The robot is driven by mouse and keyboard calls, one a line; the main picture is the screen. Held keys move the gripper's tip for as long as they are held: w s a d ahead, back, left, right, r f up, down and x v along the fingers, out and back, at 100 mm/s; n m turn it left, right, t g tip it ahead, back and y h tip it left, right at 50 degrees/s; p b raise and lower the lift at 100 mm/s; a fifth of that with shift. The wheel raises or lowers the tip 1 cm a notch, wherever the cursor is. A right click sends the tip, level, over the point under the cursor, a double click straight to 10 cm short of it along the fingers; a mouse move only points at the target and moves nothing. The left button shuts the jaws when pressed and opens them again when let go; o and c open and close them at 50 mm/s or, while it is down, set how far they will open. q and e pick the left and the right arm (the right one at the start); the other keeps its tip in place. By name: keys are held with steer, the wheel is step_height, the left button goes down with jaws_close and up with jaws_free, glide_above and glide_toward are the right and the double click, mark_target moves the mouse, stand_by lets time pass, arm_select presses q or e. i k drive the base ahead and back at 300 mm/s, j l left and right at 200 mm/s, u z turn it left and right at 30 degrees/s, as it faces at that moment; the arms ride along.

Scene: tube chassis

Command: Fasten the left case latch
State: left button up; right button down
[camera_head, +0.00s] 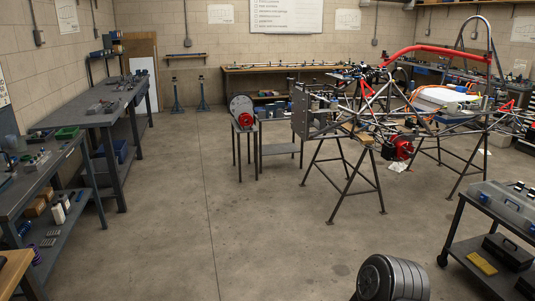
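A grey case with a clear-looking lid (505,203) lies on the top of a dark cart at the right edge of the head view. Its lid looks down, and its right end is cut off by the picture edge. Small blue and dark details show on its front side, too small to tell which is the left latch or whether a latch is open. Neither of my grippers is in view.
The cart (455,235) also carries a black toolbox (508,251) and a yellow item (481,263) on its lower shelf. A dark ribbed round object (395,278) is at the bottom. A tube chassis (365,120) stands on trestles behind. The floor left of centre is clear.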

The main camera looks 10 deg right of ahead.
mark_target(483, 197)
steer(key=i+z, duration=0.35)
steer(key=i, duration=0.15)
steer(key=i+z, duration=0.35)
steer(key=i, duration=0.2)
steer(key=i+j+z, duration=0.35)
steer(key=i, duration=0.15)
steer(key=i+l+z, duration=0.2)
steer(key=i, duration=0.2)
steer(key=i+l+z, duration=0.15)
steer(key=i, duration=0.25)
steer(key=i+l+z, duration=0.2)
steer(key=i, duration=0.2)
steer(key=i+l+z, duration=0.15)
steer(key=l, duration=0.3)
steer(key=i+l+z, duration=0.1)
steer(key=i+l, duration=0.15)
steer(key=l, duration=0.15)
steer(key=i+l+z, duration=0.15)
steer(key=l, duration=0.3)
steer(key=i, duration=0.05)
